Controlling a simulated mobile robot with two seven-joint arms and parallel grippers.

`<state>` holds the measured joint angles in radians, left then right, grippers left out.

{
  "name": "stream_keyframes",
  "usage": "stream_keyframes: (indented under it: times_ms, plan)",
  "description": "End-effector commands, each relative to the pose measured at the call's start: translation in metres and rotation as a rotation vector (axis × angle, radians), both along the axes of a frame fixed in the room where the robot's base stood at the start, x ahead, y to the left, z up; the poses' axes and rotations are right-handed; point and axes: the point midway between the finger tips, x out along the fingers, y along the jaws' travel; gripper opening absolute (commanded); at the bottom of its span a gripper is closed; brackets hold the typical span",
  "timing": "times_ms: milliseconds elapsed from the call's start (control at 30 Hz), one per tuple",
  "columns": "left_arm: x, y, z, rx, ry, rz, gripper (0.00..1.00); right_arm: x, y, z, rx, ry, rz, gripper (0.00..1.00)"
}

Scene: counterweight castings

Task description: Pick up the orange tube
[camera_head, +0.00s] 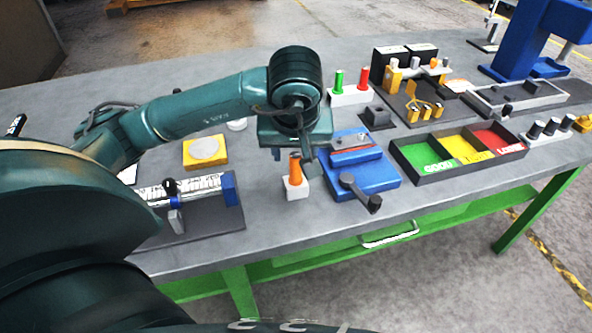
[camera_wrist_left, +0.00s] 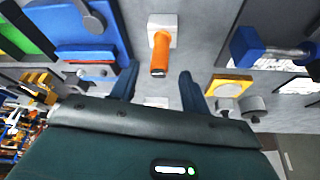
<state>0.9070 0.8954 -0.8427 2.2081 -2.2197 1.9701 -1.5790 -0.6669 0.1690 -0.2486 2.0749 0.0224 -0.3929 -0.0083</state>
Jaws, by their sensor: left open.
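The orange tube (camera_head: 295,170) stands upright in a small white block (camera_head: 296,189) near the front of the grey table. It also shows in the left wrist view as the orange tube (camera_wrist_left: 159,55) in its white block (camera_wrist_left: 162,25). My left gripper (camera_head: 291,158) is just above and around the tube's upper end in the head view, which it partly hides. In the left wrist view its two fingers (camera_wrist_left: 158,82) are apart, with the tube's end lying between and ahead of the tips. I cannot tell if either finger touches it. My right gripper is not in view.
A blue fixture with a lever (camera_head: 372,180) stands close right of the white block. A measuring rig (camera_head: 190,205) and yellow block (camera_head: 205,151) lie to the left. Behind are green and red tubes (camera_head: 350,85) in a white block. A three-colour tray (camera_head: 460,152) is further right.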

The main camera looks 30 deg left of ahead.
Motion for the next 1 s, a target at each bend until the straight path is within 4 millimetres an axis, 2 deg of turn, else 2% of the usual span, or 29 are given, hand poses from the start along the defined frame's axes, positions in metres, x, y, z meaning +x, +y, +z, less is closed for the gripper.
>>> stream_keyframes:
  times_ms: [267,500,600,833,1000]
  plan:
    - [0.005,0.004,-0.019,0.001,0.002,0.001,0.47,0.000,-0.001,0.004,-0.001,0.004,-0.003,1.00]
    - [0.014,0.009,-0.053,0.001,0.002,0.002,0.47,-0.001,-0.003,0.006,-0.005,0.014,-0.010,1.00]
    - [0.016,0.010,-0.060,0.001,-0.001,0.001,0.47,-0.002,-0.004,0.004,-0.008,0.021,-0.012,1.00]
    - [0.017,0.010,-0.062,0.001,-0.003,0.000,0.47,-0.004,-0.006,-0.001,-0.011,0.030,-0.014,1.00]
    - [0.017,0.010,-0.061,0.000,-0.002,0.000,0.33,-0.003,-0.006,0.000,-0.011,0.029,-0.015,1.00]
